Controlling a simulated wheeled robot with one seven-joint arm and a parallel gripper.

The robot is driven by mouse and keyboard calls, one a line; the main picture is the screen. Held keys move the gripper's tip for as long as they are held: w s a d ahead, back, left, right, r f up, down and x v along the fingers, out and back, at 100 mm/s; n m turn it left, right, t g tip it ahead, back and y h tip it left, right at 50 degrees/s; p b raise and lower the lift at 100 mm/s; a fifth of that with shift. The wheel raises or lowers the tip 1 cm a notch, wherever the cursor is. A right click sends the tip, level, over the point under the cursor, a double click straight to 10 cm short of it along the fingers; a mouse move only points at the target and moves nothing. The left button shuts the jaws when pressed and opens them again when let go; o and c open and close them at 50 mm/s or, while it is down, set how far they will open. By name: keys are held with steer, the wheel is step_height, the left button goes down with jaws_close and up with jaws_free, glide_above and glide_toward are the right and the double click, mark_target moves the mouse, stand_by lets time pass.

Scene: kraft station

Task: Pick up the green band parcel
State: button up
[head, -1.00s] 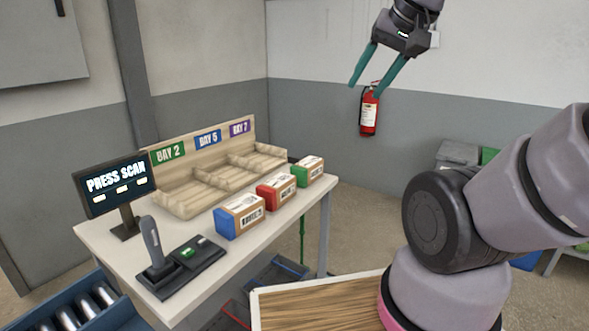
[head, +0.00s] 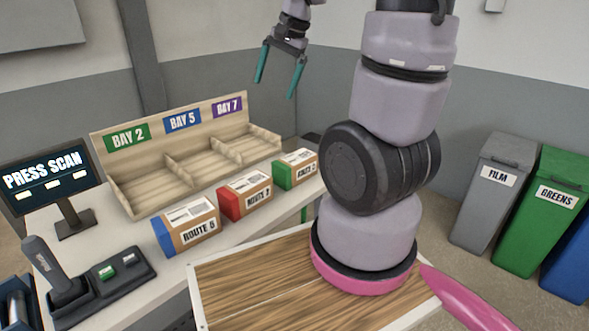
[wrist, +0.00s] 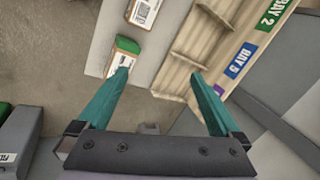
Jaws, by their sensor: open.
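The green band parcel (head: 296,168) is a small brown box with a green end and a white label on top. It stands on the bench at the right end of a row of three parcels. It also shows in the wrist view (wrist: 122,58), beside the tip of the left finger. My gripper (head: 275,89) is open and empty, up in the air above and behind the parcel in the head view. In the wrist view the gap between the fingertips (wrist: 160,73) lies to the right of the parcel.
The red parcel (head: 244,195) and blue parcel (head: 187,226) stand left of it. Behind them is a wooden rack (head: 128,190) labelled BAY 2, BAY 5 and BAY 7. A screen reading PRESS SCAN (head: 45,171) stands at the left. Bins (head: 492,195) stand at the right.

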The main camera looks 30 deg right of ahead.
steer(key=w+d+f+m+g+h, duration=0.1)
steer(key=w+d+f+m+g, duration=0.25)
steer(key=f, duration=0.75)
steer(key=m+h, duration=0.1)
glide_above(297, 158)
steer(key=f, duration=0.8)
steer(key=shift+w+a+f, duration=0.15)
steer(key=shift+a, duration=0.05)
steer(key=f, duration=0.5)
steer(key=shift+d+f, duration=0.2)
steer(key=shift+f, duration=0.15)
steer(key=f, duration=0.5)
steer(key=shift+a+f, duration=0.25)
steer(key=shift+f, duration=0.05)
steer(key=c, duration=1.5)
